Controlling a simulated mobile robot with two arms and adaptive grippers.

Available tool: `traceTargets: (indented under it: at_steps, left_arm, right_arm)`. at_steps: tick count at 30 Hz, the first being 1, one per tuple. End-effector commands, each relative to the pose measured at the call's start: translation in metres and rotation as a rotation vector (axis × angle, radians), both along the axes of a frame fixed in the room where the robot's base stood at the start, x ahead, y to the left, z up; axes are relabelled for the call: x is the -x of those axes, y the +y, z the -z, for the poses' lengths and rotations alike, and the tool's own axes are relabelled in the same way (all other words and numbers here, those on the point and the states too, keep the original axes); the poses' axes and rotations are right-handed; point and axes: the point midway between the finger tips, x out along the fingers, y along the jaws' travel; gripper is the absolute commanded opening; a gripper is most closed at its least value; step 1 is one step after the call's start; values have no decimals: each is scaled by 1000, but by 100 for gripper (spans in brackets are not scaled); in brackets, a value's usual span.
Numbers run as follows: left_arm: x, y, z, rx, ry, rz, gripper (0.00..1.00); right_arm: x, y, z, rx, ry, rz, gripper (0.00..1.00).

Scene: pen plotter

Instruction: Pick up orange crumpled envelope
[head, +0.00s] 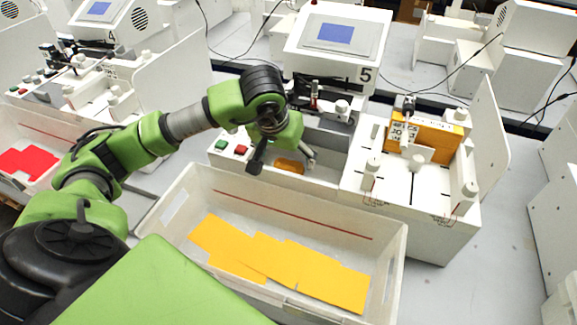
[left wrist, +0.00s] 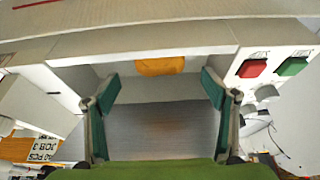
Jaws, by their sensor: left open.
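The orange crumpled envelope (head: 290,166) lies in the recessed bay at the front of plotter machine 5. In the left wrist view the envelope (left wrist: 160,66) shows as a small orange piece at the edge of the bay, beyond and between my fingertips. My left gripper (head: 283,160) is over the bay, its fingers spread and empty. Both open fingers of the left gripper (left wrist: 161,88) show in the left wrist view, apart from the envelope. My right gripper is not in view.
A white bin (head: 389,255) with several flat orange envelopes (head: 290,262) stands in front of the machine. Green (head: 222,145) and red (head: 241,149) buttons sit left of the bay. A stack of orange envelopes (head: 437,138) stands in the feeder at right. A red-filled bin is far left.

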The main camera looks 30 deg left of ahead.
Motion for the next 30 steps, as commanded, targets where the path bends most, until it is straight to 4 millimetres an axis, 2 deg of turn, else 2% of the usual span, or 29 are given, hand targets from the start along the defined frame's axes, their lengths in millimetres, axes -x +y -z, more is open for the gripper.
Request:
traceTargets:
  at_steps: [4,12,21,22,25,26,30]
  left_arm:
    - [-2,0,9,1,4,1,78]
    - [-12,3,45,3,3,-1,78]
    - [-15,4,51,1,0,0,78]
    - [-15,4,51,1,0,0,75]
    - [-15,4,51,1,0,0,49]
    - [-15,4,51,1,0,0,46]
    - [-15,4,51,1,0,0,46]
  right_arm:
    - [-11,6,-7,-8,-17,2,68]
    - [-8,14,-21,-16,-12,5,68]
    - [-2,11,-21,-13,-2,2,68]
    - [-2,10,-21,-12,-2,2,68]
    - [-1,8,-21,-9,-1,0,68]
    - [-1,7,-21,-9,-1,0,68]
    - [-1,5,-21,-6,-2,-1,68]
